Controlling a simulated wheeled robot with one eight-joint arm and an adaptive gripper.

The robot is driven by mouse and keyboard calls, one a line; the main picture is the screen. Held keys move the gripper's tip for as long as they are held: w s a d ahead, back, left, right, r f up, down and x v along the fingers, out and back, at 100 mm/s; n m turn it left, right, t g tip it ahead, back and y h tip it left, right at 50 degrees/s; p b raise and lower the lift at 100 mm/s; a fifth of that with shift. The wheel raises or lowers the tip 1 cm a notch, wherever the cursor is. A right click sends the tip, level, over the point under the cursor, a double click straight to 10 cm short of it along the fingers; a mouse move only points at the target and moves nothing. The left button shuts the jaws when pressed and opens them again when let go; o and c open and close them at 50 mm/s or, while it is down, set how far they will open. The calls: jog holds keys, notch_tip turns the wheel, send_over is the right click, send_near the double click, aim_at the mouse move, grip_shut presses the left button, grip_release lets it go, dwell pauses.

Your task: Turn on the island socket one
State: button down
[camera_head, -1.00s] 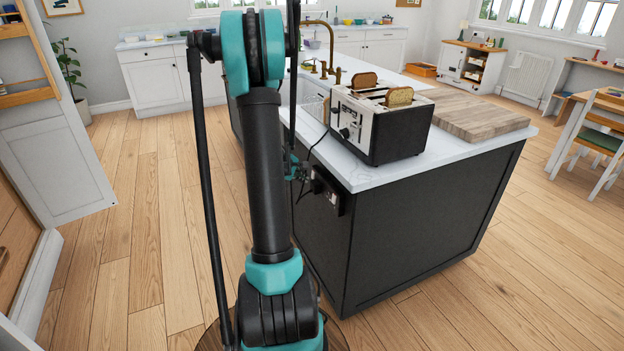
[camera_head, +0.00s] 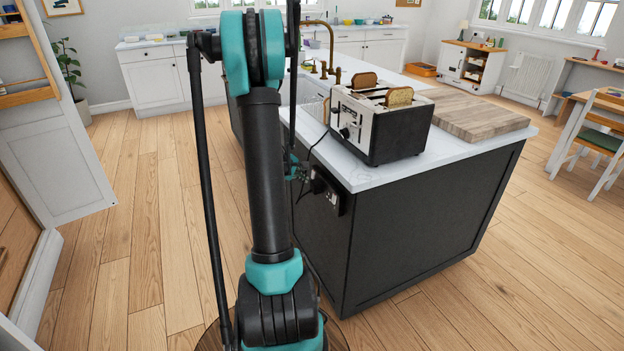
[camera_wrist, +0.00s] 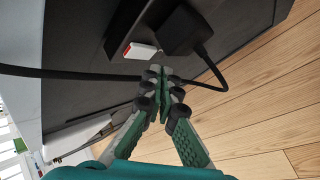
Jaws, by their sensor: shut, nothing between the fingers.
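The island socket (camera_head: 328,193) is a dark plate on the left side panel of the kitchen island, below the worktop. In the wrist view a black plug (camera_wrist: 184,30) with its cable sits in the socket. A white rocker switch with a red end (camera_wrist: 140,51) is beside the plug, to its left. My gripper (camera_wrist: 163,72) is shut and empty, with its fingertips just below the switch and plug in the wrist view. I cannot tell whether the fingertips touch the switch. In the head view my gripper (camera_head: 300,172) is small and partly hidden by my arm, beside the socket.
A toaster (camera_head: 378,122) with bread slices stands on the island worktop (camera_head: 385,178), near the corner above the socket. A wooden board (camera_head: 470,116) lies behind it. A black cable (camera_wrist: 75,74) crosses the wrist view behind my fingers. The floor left of the island is clear.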

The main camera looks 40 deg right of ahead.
jog(key=shift+d, duration=0.1)
jog(key=shift+s+d, duration=0.1)
jog(key=shift+d, duration=0.2)
jog(key=shift+d+f, duration=0.1)
jog(key=shift+d, duration=0.15)
dwell(0.8)
jog(key=shift+a, duration=0.1)
jog(key=shift+a, duration=0.6)
jog(key=a, duration=0.1)
jog(key=w+a, duration=0.1)
jog(key=a, duration=0.1)
jog(key=a+r, duration=0.1)
jog(key=shift+w+a, duration=0.15)
jog(key=shift+a, duration=0.25)
dwell(0.7)
